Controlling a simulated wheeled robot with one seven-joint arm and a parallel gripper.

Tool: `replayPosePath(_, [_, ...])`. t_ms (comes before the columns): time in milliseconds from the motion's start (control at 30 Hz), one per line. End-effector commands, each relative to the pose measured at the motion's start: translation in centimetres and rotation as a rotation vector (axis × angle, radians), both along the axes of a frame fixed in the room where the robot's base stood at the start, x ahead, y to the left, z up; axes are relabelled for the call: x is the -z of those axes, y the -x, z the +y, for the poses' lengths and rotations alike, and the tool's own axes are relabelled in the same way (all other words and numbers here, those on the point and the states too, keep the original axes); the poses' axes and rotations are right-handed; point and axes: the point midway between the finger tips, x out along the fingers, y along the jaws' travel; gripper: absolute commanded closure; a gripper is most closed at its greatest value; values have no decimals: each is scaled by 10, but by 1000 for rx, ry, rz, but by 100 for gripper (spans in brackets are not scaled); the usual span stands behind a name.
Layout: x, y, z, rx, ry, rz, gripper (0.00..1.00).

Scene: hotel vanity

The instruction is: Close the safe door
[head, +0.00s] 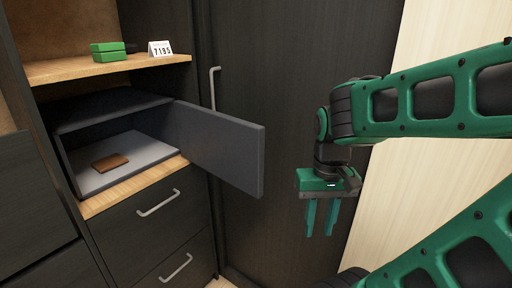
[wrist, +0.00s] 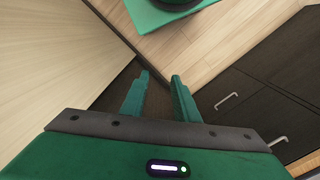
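The safe (head: 112,107) is a dark grey box on a wooden shelf at the left of the head view. Its door (head: 220,147) stands wide open, swung out to the right toward me. A brown wallet-like item (head: 111,162) lies on the safe's light grey floor. My gripper (head: 320,235) hangs pointing down, to the right of the door's free edge and apart from it. Its two green fingers are parted with nothing between them. In the wrist view the fingers (wrist: 158,88) also show a gap, and the safe is not visible there.
A shelf (head: 70,70) above the safe holds a green box (head: 107,52) and a card reading 7195 (head: 160,48). Drawers with handles (head: 158,203) are below. A tall dark cabinet door with a handle (head: 214,88) is behind the safe door. Open space separates gripper and door.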

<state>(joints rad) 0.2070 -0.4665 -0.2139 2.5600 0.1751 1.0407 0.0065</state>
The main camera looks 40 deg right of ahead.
Motion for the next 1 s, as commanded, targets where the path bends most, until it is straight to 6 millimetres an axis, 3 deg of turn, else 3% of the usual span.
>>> replayPosePath(200, [0,0,0,-3,0,0,72])
replayPosePath(267, [-8,7,-1,-21,-1,-16,72])
replayPosePath(367, [-22,-9,-3,-110,-5,-21,72])
replayPosePath(467, [-46,-43,-10,-294,-13,-27,72])
replayPosePath(800, [-145,-197,-28,-1235,-15,-46,72])
replayPosePath(1000, [-175,-250,-28,-1614,-8,-35,72])
